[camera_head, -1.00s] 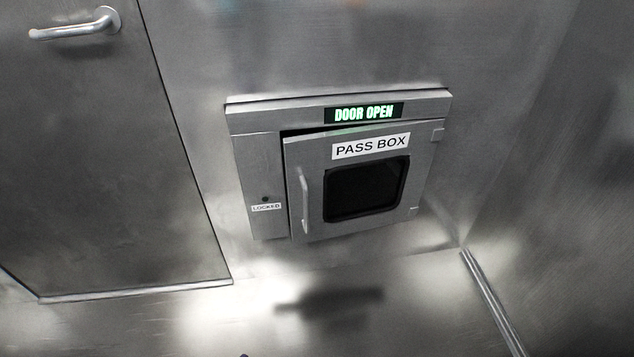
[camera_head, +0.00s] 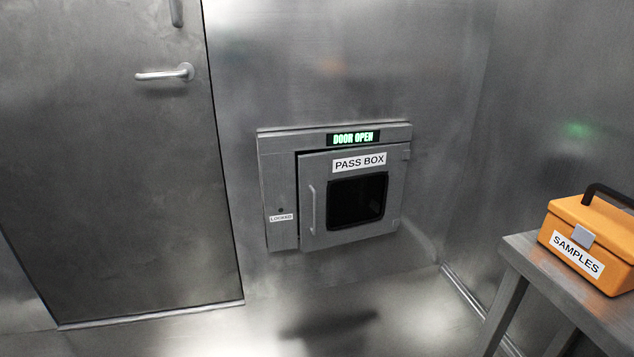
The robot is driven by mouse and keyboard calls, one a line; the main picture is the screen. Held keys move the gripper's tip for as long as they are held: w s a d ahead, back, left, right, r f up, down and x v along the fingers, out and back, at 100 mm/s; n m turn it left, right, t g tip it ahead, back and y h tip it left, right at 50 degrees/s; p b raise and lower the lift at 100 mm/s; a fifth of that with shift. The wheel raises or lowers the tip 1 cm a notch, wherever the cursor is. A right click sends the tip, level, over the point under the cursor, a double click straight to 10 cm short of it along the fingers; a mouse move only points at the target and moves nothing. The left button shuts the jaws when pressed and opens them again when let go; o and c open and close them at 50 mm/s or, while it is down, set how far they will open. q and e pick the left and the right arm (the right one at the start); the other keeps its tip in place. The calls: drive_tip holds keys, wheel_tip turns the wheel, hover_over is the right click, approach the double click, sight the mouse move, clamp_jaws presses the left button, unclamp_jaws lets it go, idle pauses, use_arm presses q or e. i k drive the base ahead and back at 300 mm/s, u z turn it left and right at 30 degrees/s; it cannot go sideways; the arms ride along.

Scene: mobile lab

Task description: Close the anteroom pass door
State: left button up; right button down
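The pass box door (camera_head: 312,235) is a grey metal panel with a dark window, hinged on its right side in the head view. A vertical bar handle (camera_head: 313,209) is on its left side. The door stands slightly ajar, with a dark gap along its top left edge. The pass box frame (camera_head: 279,180) is set in the wall around it. The sign above (camera_head: 353,139) glows green and reads "DOOR OPEN". Neither of my grippers is in view.
A large metal door (camera_head: 110,190) with a lever handle (camera_head: 165,73) is at the left. An orange case (camera_head: 594,225) labelled "SAMPLES" sits on a small metal table (camera_head: 531,252) at the right. The floor before the pass box is clear.

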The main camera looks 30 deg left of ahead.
sight(362, 199)
drive_tip(key=u, duration=0.95)
drive_tip(key=i, duration=0.9)
drive_tip(key=u, duration=0.85)
